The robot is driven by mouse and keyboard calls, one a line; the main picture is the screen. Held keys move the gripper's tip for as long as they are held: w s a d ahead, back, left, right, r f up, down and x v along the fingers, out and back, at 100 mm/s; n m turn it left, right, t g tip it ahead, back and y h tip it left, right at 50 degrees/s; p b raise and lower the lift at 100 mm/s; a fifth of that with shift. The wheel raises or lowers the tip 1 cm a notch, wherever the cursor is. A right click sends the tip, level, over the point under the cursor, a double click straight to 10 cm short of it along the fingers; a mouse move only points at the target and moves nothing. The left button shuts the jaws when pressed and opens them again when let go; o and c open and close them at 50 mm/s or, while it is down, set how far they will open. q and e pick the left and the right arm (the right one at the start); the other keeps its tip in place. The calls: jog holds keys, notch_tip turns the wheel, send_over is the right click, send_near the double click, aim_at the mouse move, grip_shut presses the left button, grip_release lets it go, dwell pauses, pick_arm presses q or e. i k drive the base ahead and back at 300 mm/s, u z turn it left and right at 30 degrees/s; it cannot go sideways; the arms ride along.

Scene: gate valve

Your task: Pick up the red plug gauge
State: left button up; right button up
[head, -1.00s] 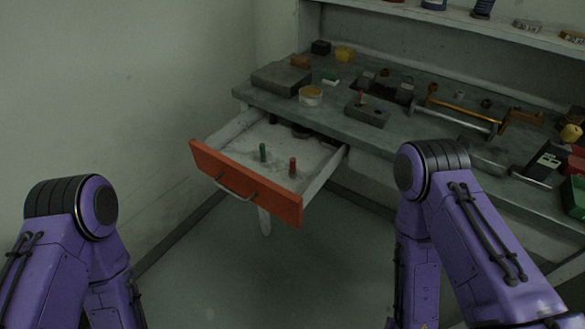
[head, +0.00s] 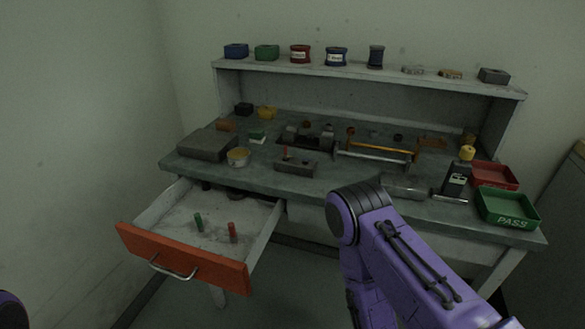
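The red plug gauge (head: 232,232) stands upright in the open drawer (head: 179,262), near its orange front. A green plug gauge (head: 199,222) stands just to its left, a little apart from it. Another small red-topped piece (head: 285,152) sits at a dark block on the bench. Neither gripper shows in the head view; only a large purple part of my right arm is at the lower right and a sliver of my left arm at the lower left edge.
The grey bench (head: 330,183) holds a dark flat block (head: 207,145), a yellow-rimmed tin (head: 238,157), a clamp bar (head: 375,156), a red tray (head: 494,175) and a green PASS tray (head: 508,208). A shelf (head: 390,75) with several containers is above. The drawer juts out at the left.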

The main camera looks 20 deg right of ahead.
aim_at(233, 236)
jog(key=u, duration=2.9)
jog(key=k, duration=0.65)
jog(key=z, duration=1.4)
